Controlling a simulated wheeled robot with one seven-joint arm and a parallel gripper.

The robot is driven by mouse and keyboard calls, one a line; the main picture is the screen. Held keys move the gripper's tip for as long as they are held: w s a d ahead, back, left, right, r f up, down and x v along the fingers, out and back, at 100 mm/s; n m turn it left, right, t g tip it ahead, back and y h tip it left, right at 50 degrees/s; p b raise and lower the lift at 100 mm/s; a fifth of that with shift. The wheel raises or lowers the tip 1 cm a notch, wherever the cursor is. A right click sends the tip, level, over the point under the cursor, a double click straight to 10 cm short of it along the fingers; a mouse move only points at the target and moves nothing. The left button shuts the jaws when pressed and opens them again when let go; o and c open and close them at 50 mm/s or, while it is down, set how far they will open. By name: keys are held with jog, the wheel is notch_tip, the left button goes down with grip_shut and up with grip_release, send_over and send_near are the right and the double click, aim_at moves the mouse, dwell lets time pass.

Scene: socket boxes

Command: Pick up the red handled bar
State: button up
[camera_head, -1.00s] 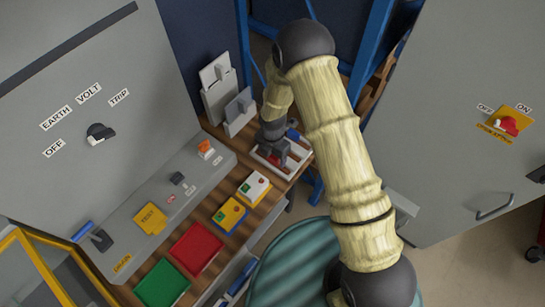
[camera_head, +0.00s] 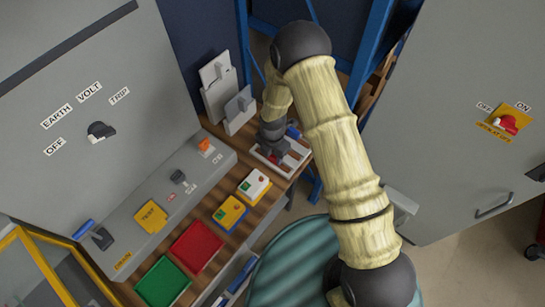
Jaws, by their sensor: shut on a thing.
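My gripper (camera_head: 273,153) is at the far end of the wooden bench, pointing down over a white tray (camera_head: 292,163). It is shut on the red handled bar (camera_head: 283,160), of which only a small red part shows beside the fingers. The gripper and my arm hide most of the bar. I cannot tell whether the bar is clear of the tray. A blue handle (camera_head: 293,132) shows just behind the gripper.
A red tray (camera_head: 197,247) and a green tray (camera_head: 163,284) lie on the near bench, with yellow (camera_head: 230,213) and white (camera_head: 254,185) button boxes beyond. Grey plates (camera_head: 239,110) stand left of my gripper. Grey cabinets flank both sides.

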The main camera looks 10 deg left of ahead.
notch_tip(320, 180, up, 10)
jog(key=shift+r+b, duration=0.1)
jog(key=shift+b, duration=1.15)
dwell(0.6)
